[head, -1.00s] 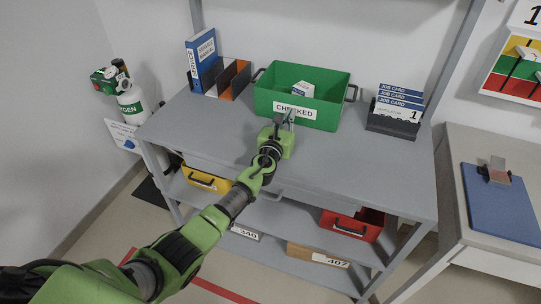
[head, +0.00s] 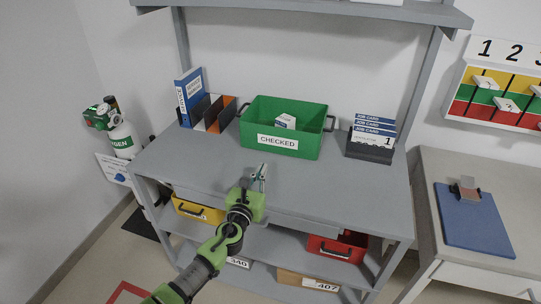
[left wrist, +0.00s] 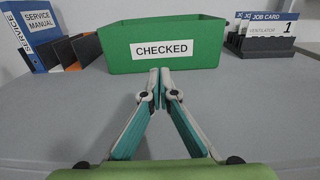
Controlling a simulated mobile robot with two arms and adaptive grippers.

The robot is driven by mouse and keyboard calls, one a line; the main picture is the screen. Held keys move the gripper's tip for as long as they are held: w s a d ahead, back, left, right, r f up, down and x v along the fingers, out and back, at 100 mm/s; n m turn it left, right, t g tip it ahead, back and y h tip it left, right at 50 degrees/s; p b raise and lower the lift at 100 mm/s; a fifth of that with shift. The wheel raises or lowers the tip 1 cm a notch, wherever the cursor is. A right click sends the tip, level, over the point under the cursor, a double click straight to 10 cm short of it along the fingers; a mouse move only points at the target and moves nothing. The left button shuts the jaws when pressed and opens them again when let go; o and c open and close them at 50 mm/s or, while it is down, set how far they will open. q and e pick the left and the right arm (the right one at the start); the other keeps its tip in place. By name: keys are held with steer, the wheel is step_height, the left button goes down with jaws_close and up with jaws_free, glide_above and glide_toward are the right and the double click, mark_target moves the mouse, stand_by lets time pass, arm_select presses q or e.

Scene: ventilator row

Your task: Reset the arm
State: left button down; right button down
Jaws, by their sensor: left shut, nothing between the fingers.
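My left gripper (head: 261,172) is above the front part of the grey workbench (head: 205,155), in front of the green bin (head: 308,148) labelled CHECKED. In the left wrist view the gripper (left wrist: 160,72) has its fingertips together with nothing between them. The green bin (left wrist: 205,45) stands beyond the fingertips, apart from them. A small white box (head: 286,121) lies inside the bin in the head view. My right gripper is in neither view.
A blue service manual (head: 190,97) and file holders stand at the back left. A job card rack (head: 370,147) stands at the right. Yellow (head: 197,211) and red (head: 337,248) bins sit below. A side table with a blue clipboard (head: 473,220) is at the right.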

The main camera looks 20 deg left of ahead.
arm_select(q)
steer(key=s+a+f+n+g+y, duration=0.2)
steer(key=s+f+n, duration=0.1)
steer(key=s+n, duration=0.45)
steer(key=s+a+f+n+g+y, duration=0.2)
steer(key=s+a+f+n+g, duration=0.1)
steer(key=s+n, duration=0.4)
steer(key=s+a+f+n+g+y, duration=0.1)
steer(key=s+a+f+n+g, duration=0.1)
steer(key=s+n, duration=0.55)
steer(key=s+d+f+n+g+h, duration=0.15)
steer(key=s+d+n+g, duration=0.35)
steer(key=s, duration=0.6)
steer(key=s+d+f+n+g+h, duration=0.1)
steer(key=s+d+n+g+h, duration=0.15)
steer(key=s+n, duration=0.6)
step_height(320, 180, down, 25)
steer(key=s+m+g, duration=0.1)
steer(key=s+m, duration=0.1)
steer(key=s, duration=0.1)
steer(key=s+a+f+g, duration=0.1)
steer(key=s+a+f, duration=0.1)
steer(key=s+f, duration=1.5)
steer(key=shift+a+f+h, duration=0.15)
steer(key=shift+f+h, duration=0.15)
steer(key=shift+f, duration=0.15)
steer(key=shift+s+g, duration=0.1)
steer(key=shift+g, duration=0.15)
